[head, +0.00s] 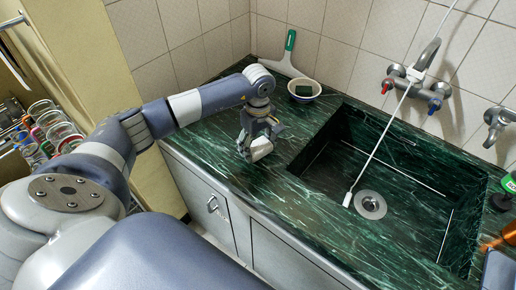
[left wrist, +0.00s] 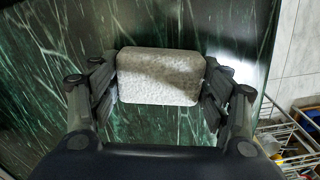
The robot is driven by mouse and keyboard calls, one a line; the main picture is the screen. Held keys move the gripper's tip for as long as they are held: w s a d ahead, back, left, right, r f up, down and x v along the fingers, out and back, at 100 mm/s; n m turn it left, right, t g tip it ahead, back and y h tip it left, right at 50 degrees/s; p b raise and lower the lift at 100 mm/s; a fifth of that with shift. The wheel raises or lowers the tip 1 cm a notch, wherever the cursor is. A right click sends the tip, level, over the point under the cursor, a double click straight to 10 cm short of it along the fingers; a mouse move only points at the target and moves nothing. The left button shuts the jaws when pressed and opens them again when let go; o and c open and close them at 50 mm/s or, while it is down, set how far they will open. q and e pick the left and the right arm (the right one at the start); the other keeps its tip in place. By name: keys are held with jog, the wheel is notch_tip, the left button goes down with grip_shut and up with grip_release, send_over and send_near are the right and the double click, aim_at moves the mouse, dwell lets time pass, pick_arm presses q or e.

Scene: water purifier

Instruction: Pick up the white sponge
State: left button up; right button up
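The white sponge (head: 262,149) is at the green marble counter, left of the sink. In the left wrist view the sponge (left wrist: 160,76) is a pale, speckled block with rounded corners, lying between the two fingers. My left gripper (head: 258,143) points down at the sponge, with a finger against each short side. In the left wrist view the gripper (left wrist: 160,82) shows no clear gap between its fingers and the sponge. I cannot tell whether the sponge is resting on the counter or slightly raised. My right gripper is not in view.
The sink (head: 400,185) lies to the right. A small bowl (head: 304,90) with a dark green block and a green-handled squeegee (head: 288,55) are behind the gripper. A tap (head: 420,80) is on the tiled wall. A rack of glasses (head: 45,130) is at far left.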

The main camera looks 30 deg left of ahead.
aim_at(255, 146)
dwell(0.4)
pick_arm(q)
jog(key=shift+r+b, duration=0.35)
jog(key=shift+r, duration=0.3)
jog(key=shift+s+a+r+b, duration=0.15)
jog(key=shift+s+r+b, duration=0.1)
jog(key=shift+r, duration=0.25)
jog(key=shift+s+a+r+b, duration=0.15)
jog(key=shift+r+b, duration=0.1)
jog(key=shift+r, duration=0.2)
jog(key=s+a+r+b, duration=0.1)
jog(key=s+a+b, duration=0.1)
jog(key=s, duration=0.5)
jog(key=s+a+b, duration=0.1)
jog(key=s+a, duration=0.1)
jog(key=s, duration=0.5)
jog(key=shift+s+a+r+b, duration=0.15)
jog(key=shift+a+r+b, duration=0.2)
jog(key=shift+b, duration=0.05)
jog(key=shift+o, duration=1.1)
jog(key=c, duration=0.3)
